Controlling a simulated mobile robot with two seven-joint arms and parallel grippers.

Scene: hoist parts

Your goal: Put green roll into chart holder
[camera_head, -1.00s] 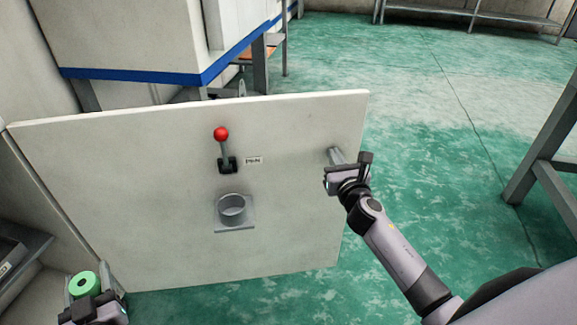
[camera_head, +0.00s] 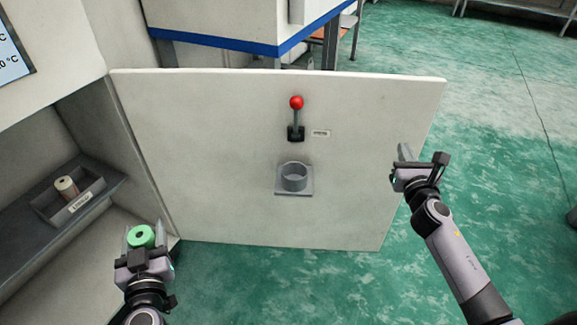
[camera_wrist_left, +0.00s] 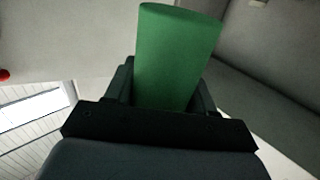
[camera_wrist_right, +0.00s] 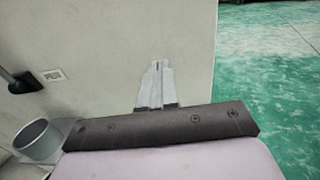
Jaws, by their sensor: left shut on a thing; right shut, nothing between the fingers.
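The green roll (camera_head: 141,236) is between the fingers of my left gripper (camera_head: 141,238), which is shut on it at the lower left of the head view. It fills the middle of the left wrist view (camera_wrist_left: 178,55). The chart holder is probably the grey round cup (camera_head: 294,178) on a square plate, fixed to the pale door panel; its top is open and it looks empty. It also shows at the left of the right wrist view (camera_wrist_right: 38,140). The roll is left of and below the cup, apart from it. My right gripper (camera_head: 403,158) is shut and empty near the panel's right edge.
A lever with a red knob (camera_head: 296,103) and a small label stand above the cup on the pale panel (camera_head: 220,130). At left, a labelled grey tray (camera_head: 92,188) holds a pale roll (camera_head: 66,187) on a shelf.

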